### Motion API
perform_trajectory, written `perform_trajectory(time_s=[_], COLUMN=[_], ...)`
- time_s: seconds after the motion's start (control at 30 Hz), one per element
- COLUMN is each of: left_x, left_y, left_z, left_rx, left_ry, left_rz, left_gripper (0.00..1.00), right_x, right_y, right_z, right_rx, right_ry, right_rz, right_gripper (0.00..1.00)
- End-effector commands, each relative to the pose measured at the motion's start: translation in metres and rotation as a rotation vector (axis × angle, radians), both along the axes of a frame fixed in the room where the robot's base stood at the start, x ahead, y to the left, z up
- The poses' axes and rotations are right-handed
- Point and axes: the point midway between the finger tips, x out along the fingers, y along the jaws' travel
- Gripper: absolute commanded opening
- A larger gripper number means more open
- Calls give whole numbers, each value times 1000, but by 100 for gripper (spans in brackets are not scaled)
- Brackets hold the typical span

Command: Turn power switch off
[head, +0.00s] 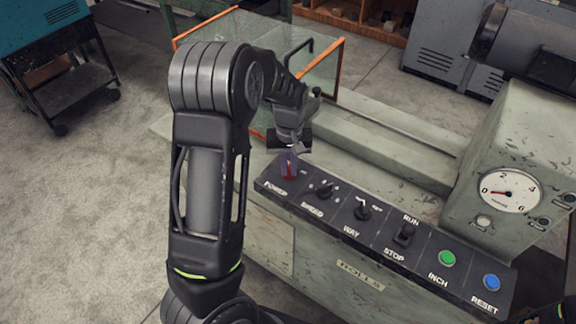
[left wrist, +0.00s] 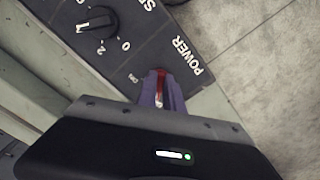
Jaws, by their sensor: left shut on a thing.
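The red power switch (head: 288,171) stands at the left end of the dark control panel (head: 330,222), by the POWER label. My left gripper (head: 289,164) reaches down over it from above. In the left wrist view the gripper's two purple-grey fingers (left wrist: 161,92) are shut on the red power switch (left wrist: 161,84), one on each side. An ON mark shows beside the switch in that view. The fingers hide part of the switch, so its exact tilt is hard to tell. My right gripper is not in view.
Along the panel stand a speed knob (head: 324,189), a way knob (head: 362,212), a run/stop switch (head: 404,234), a green inch button (head: 447,258) and a blue reset button (head: 491,282). A gauge (head: 510,191) sits at right. An orange-edged clear guard (head: 318,75) stands behind my left arm.

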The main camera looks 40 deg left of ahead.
Motion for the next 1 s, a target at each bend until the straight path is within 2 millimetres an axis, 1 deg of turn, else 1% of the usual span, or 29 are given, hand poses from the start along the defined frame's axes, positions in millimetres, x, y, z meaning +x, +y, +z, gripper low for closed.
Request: perform_trajectory(time_s=[0.1, 0.3, 0.8, 0.83, 1.0], left_x=[2, 3, 3, 3, 2], left_y=[0, -1, -1, -1, -1], left_z=[1, 1, 1, 1, 1], left_rx=[2, 1, 1, 1, 0], left_ry=[-4, -4, -6, -6, -4], left_rz=[69, 144, 169, 169, 168], left_gripper=[0, 0, 0, 12, 26], right_x=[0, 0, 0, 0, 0], right_y=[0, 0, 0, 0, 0], right_z=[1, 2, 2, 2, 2], right_rx=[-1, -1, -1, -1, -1], right_ry=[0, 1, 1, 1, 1], right_rz=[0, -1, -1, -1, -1], right_gripper=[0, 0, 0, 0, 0])
